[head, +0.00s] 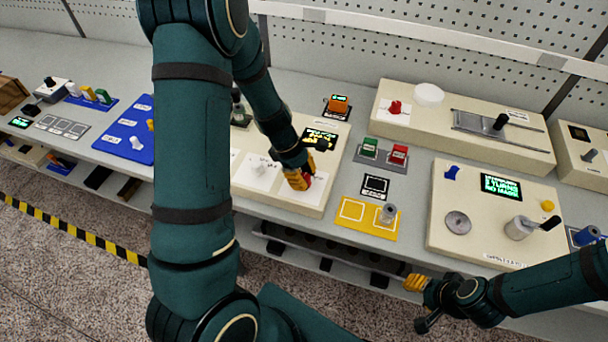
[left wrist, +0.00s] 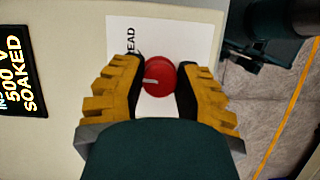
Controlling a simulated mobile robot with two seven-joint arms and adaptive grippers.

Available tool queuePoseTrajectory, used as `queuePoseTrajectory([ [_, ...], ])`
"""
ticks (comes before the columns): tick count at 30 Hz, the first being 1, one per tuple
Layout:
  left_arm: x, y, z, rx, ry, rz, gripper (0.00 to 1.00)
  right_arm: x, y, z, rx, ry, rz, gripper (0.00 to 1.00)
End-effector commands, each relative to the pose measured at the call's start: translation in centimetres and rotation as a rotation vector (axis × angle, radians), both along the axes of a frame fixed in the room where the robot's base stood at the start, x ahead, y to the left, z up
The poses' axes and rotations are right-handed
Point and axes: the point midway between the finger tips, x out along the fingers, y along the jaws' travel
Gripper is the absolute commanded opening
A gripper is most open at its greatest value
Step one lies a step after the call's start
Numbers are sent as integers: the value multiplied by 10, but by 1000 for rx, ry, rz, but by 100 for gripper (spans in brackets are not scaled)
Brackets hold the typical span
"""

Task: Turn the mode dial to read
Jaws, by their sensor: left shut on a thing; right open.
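The mode dial is a round red knob (left wrist: 160,78) on a white label plate (left wrist: 172,38), between the yellow fingers of my left gripper (left wrist: 160,84) in the left wrist view. The fingers are shut on its sides. Its white pointer mark lies toward the left of that picture. Label letters "EAD" show sideways above the left finger; the rest is hidden. In the head view my left gripper (head: 299,181) reaches down to the front right of the cream tester panel (head: 313,205), mostly covering the dial. My right gripper (head: 418,283) is open and empty, low in front of the bench.
A black display (left wrist: 20,62) on the panel reads "500 V SOAKED". To the right stand a yellow tray (head: 352,229) with a grey cylinder, green and red switches (head: 384,151), and a cream winding unit (head: 470,215). A blue board (head: 118,135) lies left of my arm.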

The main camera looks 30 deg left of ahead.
Motion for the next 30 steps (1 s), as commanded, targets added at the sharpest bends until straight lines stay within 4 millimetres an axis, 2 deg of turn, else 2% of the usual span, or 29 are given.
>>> queuePoseTrajectory([
  [18,-1,-1,-1,-4,5,-488,0,-1,-1,21,4,-1,1,47],
  [30,-2,-2,-1,-3,6,-691,0,-1,-1,25,5,-1,1,47],
])
